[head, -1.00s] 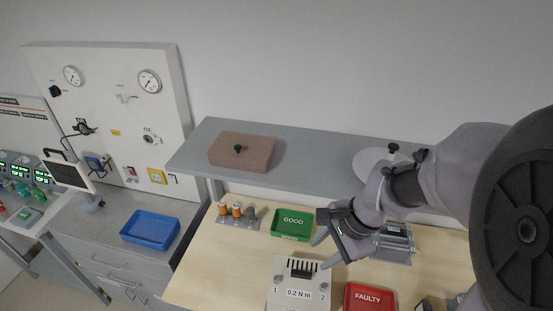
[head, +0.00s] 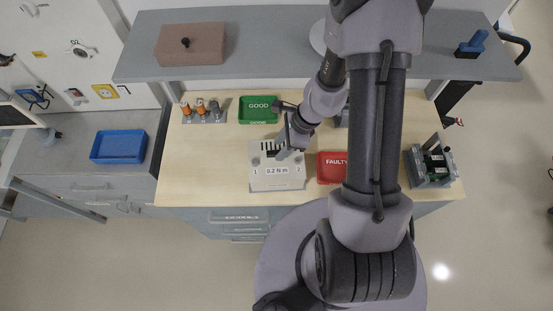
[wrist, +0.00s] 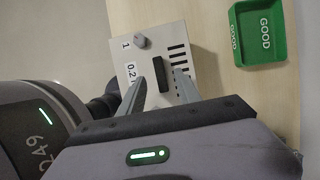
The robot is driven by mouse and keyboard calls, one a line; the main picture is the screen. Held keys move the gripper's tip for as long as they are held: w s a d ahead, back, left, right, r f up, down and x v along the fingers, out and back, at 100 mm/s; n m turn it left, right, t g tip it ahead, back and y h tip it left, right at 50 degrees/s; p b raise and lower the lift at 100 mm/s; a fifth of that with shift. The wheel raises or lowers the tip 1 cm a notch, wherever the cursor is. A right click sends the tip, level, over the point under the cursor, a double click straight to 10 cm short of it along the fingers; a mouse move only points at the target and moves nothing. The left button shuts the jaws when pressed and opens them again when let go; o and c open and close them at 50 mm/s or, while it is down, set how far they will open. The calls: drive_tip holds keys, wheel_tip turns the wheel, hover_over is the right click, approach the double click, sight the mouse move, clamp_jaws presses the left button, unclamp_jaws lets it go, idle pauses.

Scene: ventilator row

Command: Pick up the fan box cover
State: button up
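The fan box (head: 270,182) is a pale box on the wooden bench, marked 1, 2 and 0.2 N m. Its cover (wrist: 180,34) is the light top face with dark slots, a black bar handle (wrist: 165,76) and a grey knob showing in the wrist view. The cover looks seated on the box. My gripper (wrist: 165,74) is open, its two fingers apart, one on each side of the handle. I cannot tell whether they touch it. In the head view my gripper (head: 288,146) is over the box and hides part of its top.
A green GOOD tray (head: 258,121) stands behind the box and a red FAULTY tray (head: 325,178) to its right. Orange-handled tools (head: 201,104) stand back left. A grey shelf (head: 262,68) bearing a brown knobbed box (head: 205,48) overhangs the bench's back. A grey unit (head: 431,180) is at right.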

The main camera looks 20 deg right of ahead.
drive_tip(key=shift+x, duration=1.2)
drive_tip(key=shift+w, duration=0.1)
clamp_jaws()
drive_tip(key=shift+r, duration=0.1)
drive_tip(key=shift+r, duration=0.1)
